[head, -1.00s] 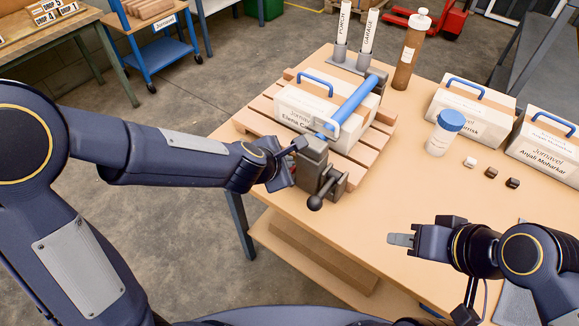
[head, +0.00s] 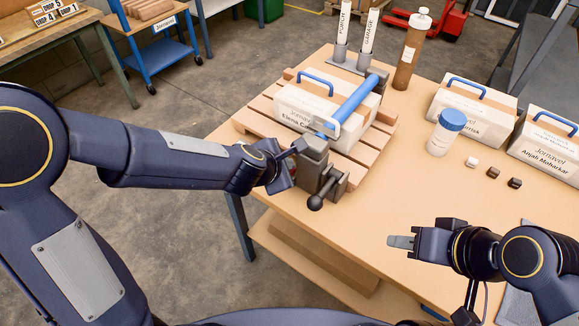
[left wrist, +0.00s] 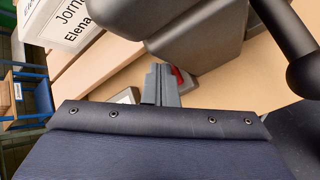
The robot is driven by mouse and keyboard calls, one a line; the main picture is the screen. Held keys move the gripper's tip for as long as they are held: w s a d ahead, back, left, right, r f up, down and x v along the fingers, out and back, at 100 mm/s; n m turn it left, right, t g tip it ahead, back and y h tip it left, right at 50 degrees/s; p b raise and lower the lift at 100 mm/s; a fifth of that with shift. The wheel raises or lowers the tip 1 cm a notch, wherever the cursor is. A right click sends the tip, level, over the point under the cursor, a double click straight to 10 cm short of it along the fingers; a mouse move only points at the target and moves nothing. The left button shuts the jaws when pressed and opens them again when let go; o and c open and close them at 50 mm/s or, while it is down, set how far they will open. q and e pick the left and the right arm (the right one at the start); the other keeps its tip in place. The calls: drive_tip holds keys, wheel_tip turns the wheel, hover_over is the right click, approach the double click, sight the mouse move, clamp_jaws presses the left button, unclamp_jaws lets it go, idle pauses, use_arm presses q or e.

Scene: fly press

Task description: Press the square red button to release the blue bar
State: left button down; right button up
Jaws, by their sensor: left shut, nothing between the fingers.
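The blue bar (head: 350,105) lies across the top of a white case (head: 300,108) on a slatted wooden pallet, held between dark grey end fixtures. The near fixture is a grey block (head: 314,160) with a ball-ended lever (head: 315,202). My left gripper (left wrist: 161,84) is shut and empty, close beside this block. In the left wrist view a small part of the red button (left wrist: 178,76) shows just right of the fingertips, mostly hidden behind them. I cannot tell whether they touch it. My right gripper (head: 392,241) hangs over the table's front, apart from everything; its finger gap is unclear.
A white jar with a blue lid (head: 446,131), small cubes (head: 493,173) and more white cases (head: 466,108) stand on the right of the table. A brown bottle (head: 410,52) and two labelled white tubes stand at the back. The table's middle front (head: 375,205) is clear.

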use_arm(q)
drive_tip(key=shift+r+p, duration=0.9)
drive_tip(key=shift+p, duration=0.05)
drive_tip(key=shift+r, duration=0.15)
wheel_tip(320, 180, up, 5)
drive_tip(key=p, duration=0.5)
idle(0.7)
